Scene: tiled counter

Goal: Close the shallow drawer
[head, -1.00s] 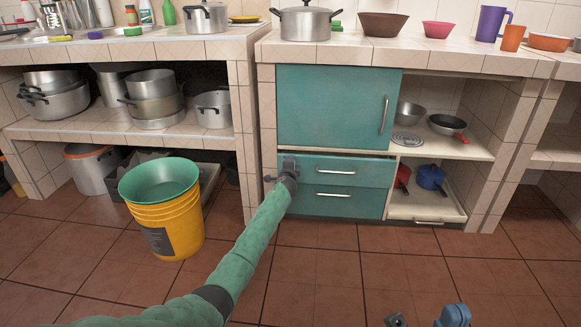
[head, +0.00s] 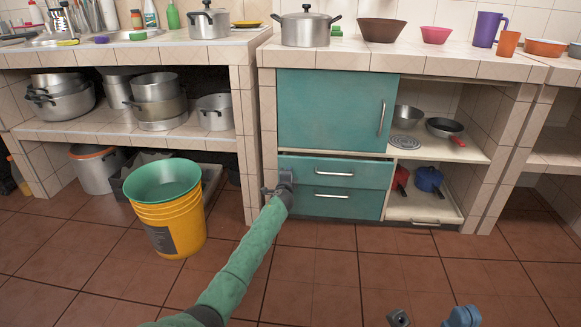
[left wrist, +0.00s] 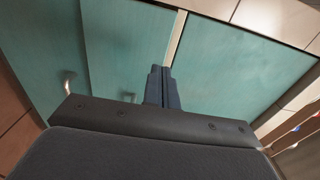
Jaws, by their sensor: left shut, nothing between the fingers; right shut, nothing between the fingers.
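The shallow drawer (head: 362,174) is the upper of two teal drawers under the teal cabinet door, with a bar handle. A dark gap along its top shows it standing slightly out. My left gripper (head: 285,178) is at the left end of its front, fingers pointing at it. In the left wrist view the left fingers (left wrist: 162,88) are together and empty, over the drawer front (left wrist: 128,45) near the pale strip beside the door. I cannot tell whether they touch it. The right gripper is not clearly visible; only small grey and blue parts show at the bottom edge.
The deeper drawer (head: 335,205) below looks shut. The cabinet door (head: 325,110) above is closed. A yellow bucket (head: 168,228) with a green basin stands on the floor to the left. Open shelves with pans (head: 428,178) are to the right.

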